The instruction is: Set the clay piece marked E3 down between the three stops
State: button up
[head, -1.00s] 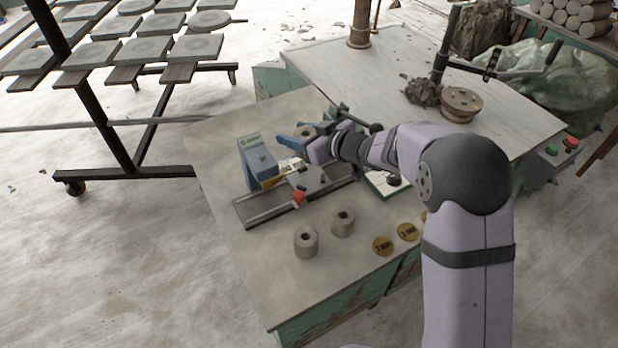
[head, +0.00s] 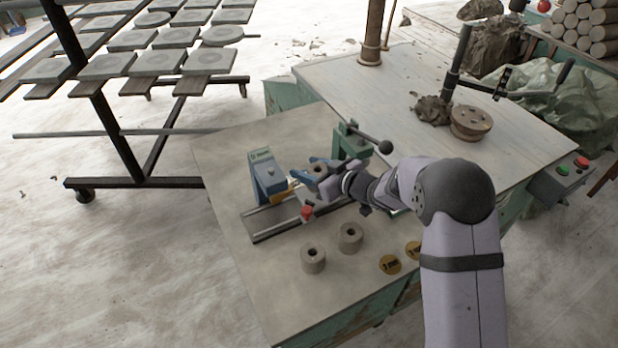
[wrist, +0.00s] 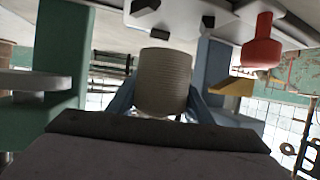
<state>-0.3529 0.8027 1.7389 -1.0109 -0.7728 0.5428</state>
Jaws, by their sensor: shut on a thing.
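My gripper (head: 318,172) has its blue fingers shut on a grey-brown clay piece (head: 319,168) with a hole in its top. In the wrist view this ribbed cylinder (wrist: 162,82) sits between the blue fingers. No mark E3 is readable on it. Small dark blocks (wrist: 208,22) on a pale plate beyond the piece look like stops. In the head view my gripper hides most of that plate, on the rail (head: 285,217). I cannot tell whether the piece touches the plate.
A blue upright with a green label (head: 268,180) stands left of my gripper. A green post with a black lever (head: 352,142) stands behind it. A red knob (head: 307,213) is close in front. Two clay cylinders (head: 313,260) (head: 350,238) and brass discs (head: 390,264) lie nearer.

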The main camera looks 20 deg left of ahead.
jog(key=shift+f, duration=1.7)
jog(key=shift+f, duration=0.1)
jog(key=shift+f, duration=0.15)
jog(key=o, duration=1.2)
jog(key=shift+r, duration=0.3)
jog(key=shift+s+d, duration=0.1)
jog(key=shift+d, duration=0.15)
jog(key=b+v, duration=0.1)
jog(key=v, duration=1)
jog(key=shift+s+d+r, duration=0.15)
